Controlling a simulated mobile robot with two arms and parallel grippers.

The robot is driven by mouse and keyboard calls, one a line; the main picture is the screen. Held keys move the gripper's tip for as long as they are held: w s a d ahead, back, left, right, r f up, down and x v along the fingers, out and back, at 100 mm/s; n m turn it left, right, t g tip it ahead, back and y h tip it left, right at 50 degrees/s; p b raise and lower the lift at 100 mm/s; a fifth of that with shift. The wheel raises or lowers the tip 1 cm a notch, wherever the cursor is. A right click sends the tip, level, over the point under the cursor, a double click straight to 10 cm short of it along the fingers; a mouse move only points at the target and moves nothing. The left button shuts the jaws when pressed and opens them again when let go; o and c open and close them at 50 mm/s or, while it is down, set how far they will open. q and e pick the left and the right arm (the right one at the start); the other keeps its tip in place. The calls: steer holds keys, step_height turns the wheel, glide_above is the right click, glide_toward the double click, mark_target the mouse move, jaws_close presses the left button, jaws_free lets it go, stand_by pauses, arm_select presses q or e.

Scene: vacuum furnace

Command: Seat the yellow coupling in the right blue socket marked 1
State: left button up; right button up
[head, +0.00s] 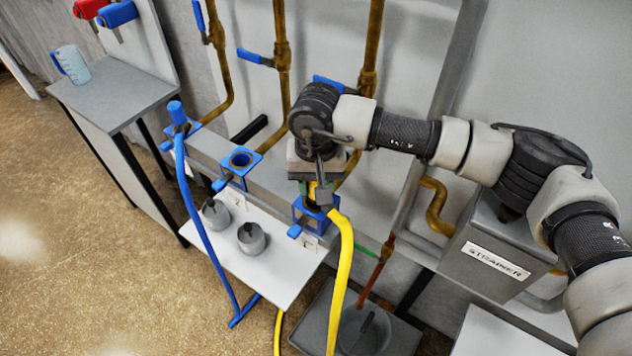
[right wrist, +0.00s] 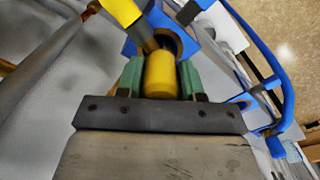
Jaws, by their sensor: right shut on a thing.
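The yellow coupling (right wrist: 160,77) is between the green fingers of my right gripper (right wrist: 161,80), which is shut on it. In the head view my right gripper (head: 316,186) points down over the right blue socket (head: 312,212). The socket also shows in the right wrist view (right wrist: 196,47), with its dark round opening partly visible just beyond the coupling. The coupling overlaps the near side of the socket in that view; I cannot tell whether it touches. A yellow hose (head: 345,265) bends down from the coupling. No mark 1 is readable. My left gripper is out of view.
An empty middle blue socket (head: 240,162) and a left socket holding a blue hose (head: 190,190) share the rail. A white shelf (head: 283,280) below carries two grey caps (head: 251,238). Brown pipes with blue valve handles (head: 255,57) stand behind. A strainer box (head: 490,255) stands right.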

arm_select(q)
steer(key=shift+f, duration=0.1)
arm_select(e)
steer(key=shift+s+f, duration=0.15)
steer(key=shift+f, duration=0.1)
steer(key=o, duration=1.1)
steer(key=shift+o, duration=0.2)
